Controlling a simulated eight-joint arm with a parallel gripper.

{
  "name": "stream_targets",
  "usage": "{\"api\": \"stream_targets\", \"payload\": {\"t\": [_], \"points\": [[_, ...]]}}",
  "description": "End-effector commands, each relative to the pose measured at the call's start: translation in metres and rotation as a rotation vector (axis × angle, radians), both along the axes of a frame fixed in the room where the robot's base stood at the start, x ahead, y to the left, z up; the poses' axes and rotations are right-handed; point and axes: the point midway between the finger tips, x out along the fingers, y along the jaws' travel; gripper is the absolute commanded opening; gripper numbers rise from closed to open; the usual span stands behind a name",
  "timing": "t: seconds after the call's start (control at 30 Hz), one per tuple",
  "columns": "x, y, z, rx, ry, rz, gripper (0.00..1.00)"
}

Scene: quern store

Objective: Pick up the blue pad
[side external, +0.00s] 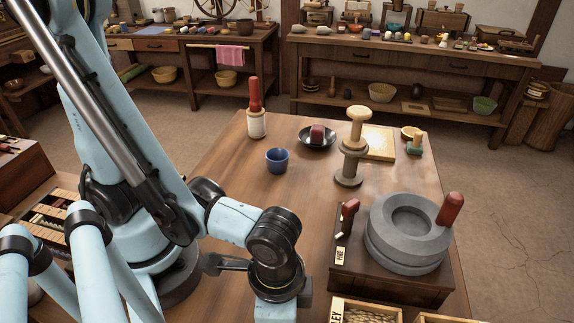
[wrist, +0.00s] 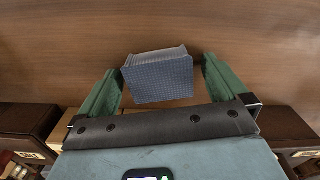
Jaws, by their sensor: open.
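The blue pad (wrist: 158,80) is a block with a fine checked face, seen in the wrist view above the wooden table surface. My gripper (wrist: 160,66) is open, with one green finger on each side of the pad. A narrow gap shows on the pad's right; on its left the finger is very close, and I cannot tell whether they touch. In the side view my wrist hangs at the bottom middle, the fingers are out of frame, and I do not see the pad.
The quern (side external: 408,234) with its red handle stands on a dark box right of my wrist. Open trays (side external: 338,309) sit at the front. A blue cup (side external: 277,161), black dish (side external: 318,142) and wooden spindle (side external: 354,150) stand farther back. The table (side external: 225,165) is clear left of the cup.

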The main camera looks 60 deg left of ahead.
Motion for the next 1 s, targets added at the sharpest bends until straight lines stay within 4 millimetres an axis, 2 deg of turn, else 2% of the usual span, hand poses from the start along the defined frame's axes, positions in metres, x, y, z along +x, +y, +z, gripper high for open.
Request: {"api": "stream_targets", "payload": {"t": [0.17,0.5,1.0], "points": [[0.0,0.0,0.0001,0.0,0.0,0.0,0.98],[0.0001,-0.0001,0.0002,0.0,0.0,0.0,0.47],[0.0003,-0.0003,0.0072,0.0,0.0,0.0,0.47]]}}
